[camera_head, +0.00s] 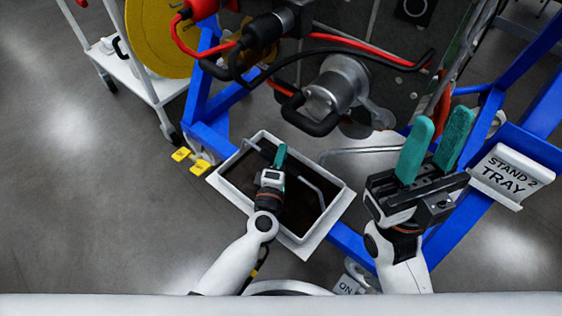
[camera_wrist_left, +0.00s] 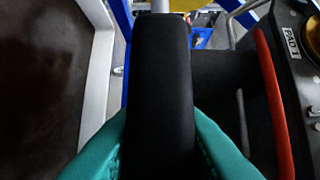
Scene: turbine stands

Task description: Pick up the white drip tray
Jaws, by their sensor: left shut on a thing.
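The white drip tray (camera_head: 326,222) is at the middle of the head view, with a dark interior and a grey metal bail handle (camera_head: 312,190) across it. My left gripper (camera_head: 280,155) is over the tray and shut on the handle. In the left wrist view, its teal fingers (camera_wrist_left: 158,150) close on both sides of a black handle grip (camera_wrist_left: 160,80), and a white tray wall (camera_wrist_left: 98,75) shows at left. I cannot tell whether the tray is raised. My right gripper (camera_head: 444,120) is open and empty, right of the tray, fingers pointing up the picture.
A blue frame (camera_head: 350,242) runs along the tray's right side. A "STAND 2 TRAY" sign (camera_head: 508,175) is at right. A grey cylindrical fitting (camera_head: 338,85) with red and black hoses hangs above the tray in the picture. A white cart (camera_head: 130,75) stands upper left.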

